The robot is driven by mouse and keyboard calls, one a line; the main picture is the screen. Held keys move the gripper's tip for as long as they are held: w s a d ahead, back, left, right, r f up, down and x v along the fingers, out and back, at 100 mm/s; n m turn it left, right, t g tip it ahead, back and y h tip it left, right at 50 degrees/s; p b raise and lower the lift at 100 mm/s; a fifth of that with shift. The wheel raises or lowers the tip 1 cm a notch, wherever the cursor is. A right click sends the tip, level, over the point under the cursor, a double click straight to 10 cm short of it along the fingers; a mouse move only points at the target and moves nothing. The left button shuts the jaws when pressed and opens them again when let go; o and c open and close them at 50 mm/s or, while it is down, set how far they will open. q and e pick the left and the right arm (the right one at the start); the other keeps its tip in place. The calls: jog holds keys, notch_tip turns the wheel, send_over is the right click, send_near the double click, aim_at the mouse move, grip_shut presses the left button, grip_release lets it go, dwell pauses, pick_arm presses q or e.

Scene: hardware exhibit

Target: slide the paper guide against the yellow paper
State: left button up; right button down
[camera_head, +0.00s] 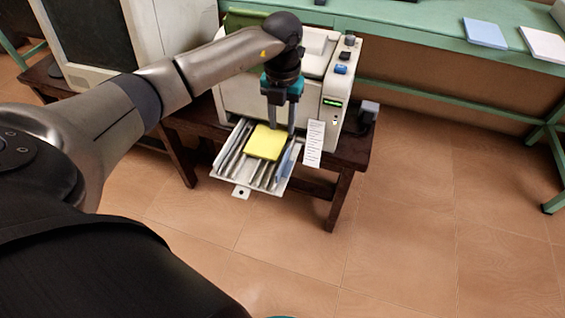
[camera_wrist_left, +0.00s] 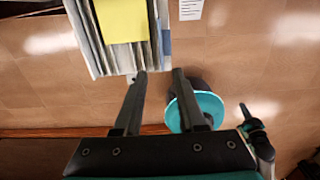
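The yellow paper (camera_head: 265,142) lies on the ribbed, pulled-out grey tray (camera_head: 226,163) of the printer; it also shows at the top of the left wrist view (camera_wrist_left: 122,18). A blue-grey upright piece, seemingly the paper guide (camera_head: 286,161), stands along the right side of the tray, a narrow gap from the paper; its end shows in the left wrist view (camera_wrist_left: 166,42). My left gripper (camera_head: 281,130) points down over the tray's right side. Its fingers are apart in the left wrist view (camera_wrist_left: 160,73), with nothing clearly held between them. My right gripper is out of view.
The white printer (camera_head: 310,85) stands on a dark wooden table (camera_head: 347,152) behind the tray. A printed white sheet (camera_head: 314,143) hangs to the tray's right. A green bench (camera_head: 430,35) is behind. Brown floor in front is clear.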

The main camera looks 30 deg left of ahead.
aim_at(282, 162)
pick_arm(q)
notch_tip(282, 162, down, 13)
jog(key=b, duration=0.5)
jog(key=shift+r, duration=0.2)
jog(key=shift+f+b, duration=0.5)
jog(key=shift+f, duration=0.75)
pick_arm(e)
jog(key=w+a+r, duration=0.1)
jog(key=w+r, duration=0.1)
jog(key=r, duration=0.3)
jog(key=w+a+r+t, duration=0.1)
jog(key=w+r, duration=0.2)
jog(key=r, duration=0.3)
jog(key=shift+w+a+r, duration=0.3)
pick_arm(q)
jog(key=shift+c, duration=0.2)
grip_shut()
